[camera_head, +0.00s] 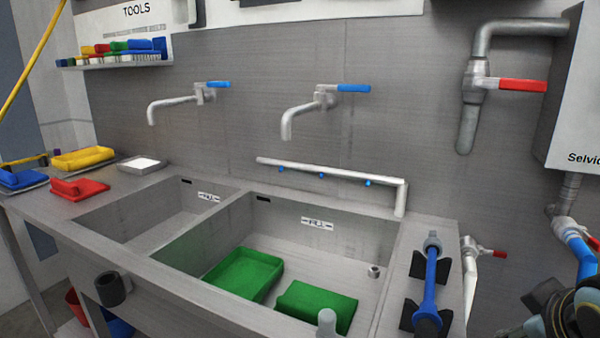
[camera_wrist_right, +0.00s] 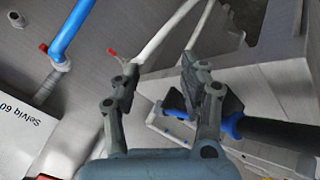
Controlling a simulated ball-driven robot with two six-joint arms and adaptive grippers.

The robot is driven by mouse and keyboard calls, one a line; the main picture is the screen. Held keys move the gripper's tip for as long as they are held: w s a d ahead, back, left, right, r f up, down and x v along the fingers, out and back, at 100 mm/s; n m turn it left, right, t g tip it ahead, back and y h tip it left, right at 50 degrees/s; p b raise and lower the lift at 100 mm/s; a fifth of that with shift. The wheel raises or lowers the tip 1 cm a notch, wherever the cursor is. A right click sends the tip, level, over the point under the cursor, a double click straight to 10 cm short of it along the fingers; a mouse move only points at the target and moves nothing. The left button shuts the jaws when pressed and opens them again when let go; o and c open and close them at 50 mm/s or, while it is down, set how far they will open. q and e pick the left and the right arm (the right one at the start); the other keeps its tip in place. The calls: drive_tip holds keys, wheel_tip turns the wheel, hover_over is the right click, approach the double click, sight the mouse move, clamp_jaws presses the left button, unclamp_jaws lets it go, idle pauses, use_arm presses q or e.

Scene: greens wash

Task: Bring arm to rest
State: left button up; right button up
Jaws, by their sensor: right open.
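My right gripper (camera_wrist_right: 162,85) is open in the right wrist view, with its two fingers spread apart and nothing held between them. Part of my right arm shows dark at the bottom right corner of the head view, right of the sink counter. The blue and black spray wand (camera_head: 431,280) lies in dark holders on the counter right of the sink. It also shows in the right wrist view, with its black handle (camera_wrist_right: 275,133) behind and to the right of the right finger. My left gripper is not in view.
Red and yellow trays (camera_head: 82,158) stand on the left counter. Two blue-handled taps (camera_head: 325,97) project from the wall. A red-handled pipe (camera_head: 475,80) and blue hose (camera_head: 580,250) are near my right arm.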

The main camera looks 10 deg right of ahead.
drive_tip(key=s+a+f+m+g+y, duration=0.1)
drive_tip(key=s+a+f+g+y, duration=0.15)
drive_tip(key=s, duration=0.45)
drive_tip(key=s+a+f+m+g+y, duration=0.1)
drive_tip(key=s+a+f, duration=0.15)
drive_tip(key=s, duration=0.45)
wheel_tip(320, 180, down, 31)
drive_tip(key=s+d+g+b, duration=0.1)
drive_tip(key=s+d+b, duration=0.1)
drive_tip(key=b, duration=0.1)
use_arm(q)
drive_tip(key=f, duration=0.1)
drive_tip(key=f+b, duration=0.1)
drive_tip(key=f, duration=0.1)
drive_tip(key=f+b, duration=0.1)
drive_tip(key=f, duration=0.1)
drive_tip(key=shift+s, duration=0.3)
use_arm(e)
drive_tip(key=s+f+g, duration=0.1)
drive_tip(key=s+f, duration=1.4)
drive_tip(key=s, duration=0.1)
drive_tip(key=shift+s+d+f, duration=0.25)
drive_tip(key=shift+d+f, duration=0.05)
drive_tip(key=shift+d, duration=0.1)
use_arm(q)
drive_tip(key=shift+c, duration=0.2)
use_arm(e)
drive_tip(key=shift+s, duration=0.35)
drive_tip(key=shift+c, duration=0.2)
